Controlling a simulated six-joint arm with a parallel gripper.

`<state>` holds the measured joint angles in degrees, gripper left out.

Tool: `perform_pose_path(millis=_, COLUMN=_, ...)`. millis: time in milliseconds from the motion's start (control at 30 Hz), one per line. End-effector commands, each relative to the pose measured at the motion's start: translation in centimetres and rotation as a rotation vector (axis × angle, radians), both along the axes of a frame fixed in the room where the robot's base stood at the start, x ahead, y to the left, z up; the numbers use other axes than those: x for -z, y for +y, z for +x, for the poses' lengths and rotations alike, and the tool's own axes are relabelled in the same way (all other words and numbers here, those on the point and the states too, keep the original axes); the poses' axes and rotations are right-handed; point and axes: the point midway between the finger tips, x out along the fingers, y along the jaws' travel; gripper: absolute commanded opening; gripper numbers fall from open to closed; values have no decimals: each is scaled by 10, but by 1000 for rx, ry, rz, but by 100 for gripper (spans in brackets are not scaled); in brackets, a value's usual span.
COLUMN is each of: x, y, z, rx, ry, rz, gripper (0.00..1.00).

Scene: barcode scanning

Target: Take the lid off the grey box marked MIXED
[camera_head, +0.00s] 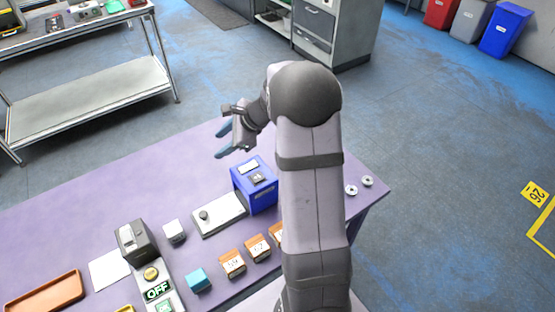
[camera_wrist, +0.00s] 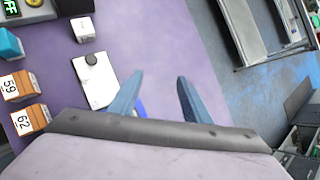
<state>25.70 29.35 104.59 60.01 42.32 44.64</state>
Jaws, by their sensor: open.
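I cannot make out a grey box marked MIXED in either view; my arm hides part of the table's right side. A blue box (camera_head: 262,197) with a pale label and a small dark part on top stands near the table's far edge. A sliver of it shows beside the left finger in the wrist view (camera_wrist: 139,108). My gripper (camera_head: 224,142) is open and empty, above and beyond the blue box, near the table's far edge. Its two blue fingers are spread apart in the wrist view (camera_wrist: 160,77).
A white plate with a dark knob (camera_head: 219,214), a small white cube (camera_head: 174,232), a dark grey device (camera_head: 136,242), a cyan block (camera_head: 198,280) and orange-brown numbered boxes (camera_head: 232,263) stand on the purple table (camera_head: 90,215). An orange tray (camera_head: 45,292) lies left. The table's far left is clear.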

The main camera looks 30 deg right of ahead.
Motion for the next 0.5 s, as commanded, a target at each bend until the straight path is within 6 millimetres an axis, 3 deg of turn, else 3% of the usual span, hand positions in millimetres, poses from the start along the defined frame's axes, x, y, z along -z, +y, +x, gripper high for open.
perform_pose_path(millis=33, x=7, y=-23, z=-15, rx=-6, ry=39, rz=-37, gripper=44)
perform_pose_path(millis=300, x=59, y=-103, z=-108, rx=-240, ry=254, rz=-278, gripper=44)
perform_pose_path(millis=367, x=68, y=-120, z=-115, rx=-342, ry=259, rz=-372, gripper=44)
perform_pose_path(millis=500, x=79, y=-157, z=-106, rx=-637, ry=220, rz=-637, gripper=44)
